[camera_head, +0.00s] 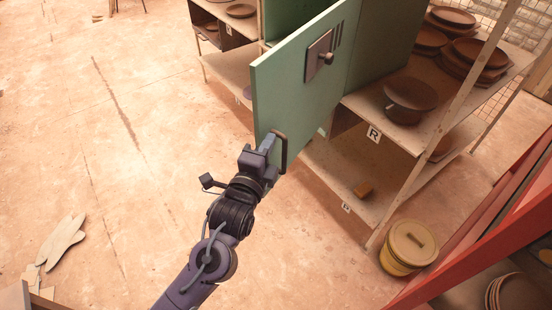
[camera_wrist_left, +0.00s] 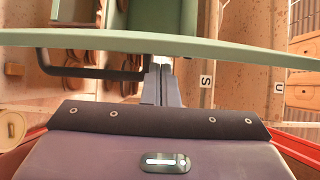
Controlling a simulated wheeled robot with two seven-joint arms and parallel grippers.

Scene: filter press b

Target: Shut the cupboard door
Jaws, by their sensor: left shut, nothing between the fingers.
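The green cupboard door (camera_head: 300,85) stands open, swung out from the green cupboard (camera_head: 385,40) toward me. A plate with a knob (camera_head: 325,57) is on its visible face, and a dark bar handle (camera_head: 282,152) is near its lower near corner. My left gripper (camera_head: 268,148) is shut and empty, close beside the handle and the door's near edge. In the left wrist view the door (camera_wrist_left: 230,48) crosses the top edge-on, with the handle (camera_wrist_left: 85,68) left of the shut fingertips (camera_wrist_left: 160,78). Whether the fingers touch the door is unclear. My right gripper is not in view.
Shelves with brown plates (camera_head: 470,50) and a lidded brown pot (camera_head: 410,95) stand right of the cupboard. A yellow bucket (camera_head: 408,247) sits on the floor below them, near a red frame (camera_head: 480,240). The floor at left is mostly clear.

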